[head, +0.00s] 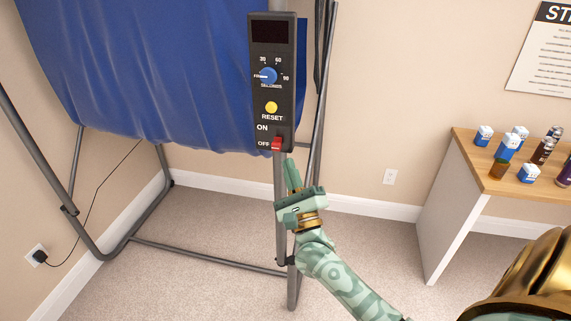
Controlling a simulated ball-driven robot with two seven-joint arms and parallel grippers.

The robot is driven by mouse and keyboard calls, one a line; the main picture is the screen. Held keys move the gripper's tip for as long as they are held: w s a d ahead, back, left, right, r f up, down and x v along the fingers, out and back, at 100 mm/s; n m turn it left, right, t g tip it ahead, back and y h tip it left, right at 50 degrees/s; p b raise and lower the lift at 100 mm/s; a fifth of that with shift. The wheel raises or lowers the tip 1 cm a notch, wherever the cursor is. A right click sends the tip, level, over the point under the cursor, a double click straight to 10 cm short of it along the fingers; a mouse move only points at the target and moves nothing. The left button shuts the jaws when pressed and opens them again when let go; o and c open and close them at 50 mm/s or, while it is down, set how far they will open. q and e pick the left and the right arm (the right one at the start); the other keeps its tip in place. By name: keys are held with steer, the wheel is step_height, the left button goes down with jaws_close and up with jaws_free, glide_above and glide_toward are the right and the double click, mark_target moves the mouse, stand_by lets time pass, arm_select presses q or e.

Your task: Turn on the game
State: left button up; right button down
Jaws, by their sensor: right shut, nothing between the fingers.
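The game's black control box (264,96) is mounted on a grey metal post in front of a blue cloth. It has a dark display (273,31) at the top, a blue seconds dial (268,76) and a yellow reset button (271,107). A red switch (277,144) near its bottom sits beside the OFF label, below ON. My right gripper (292,168) is shut and empty, its fingertips pointing up just below the red switch. I cannot tell whether they touch it. My left gripper is not in view.
A wooden-topped counter (480,160) with several cans and boxes stands at the right. The game's grey tube frame (200,256) rests on the carpet. A black cord runs to a wall outlet (37,255) at the left. The carpet between frame and counter is clear.

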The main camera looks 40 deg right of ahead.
mark_target(279, 131)
steer(key=shift+w+a+r, duration=0.25)
steer(key=shift+r, duration=0.15)
steer(key=shift+w+a+r, duration=0.2)
steer(key=shift+r, duration=0.2)
step_height(279, 131, up, 4)
steer(key=p, duration=0.3)
steer(key=shift+f, duration=0.4)
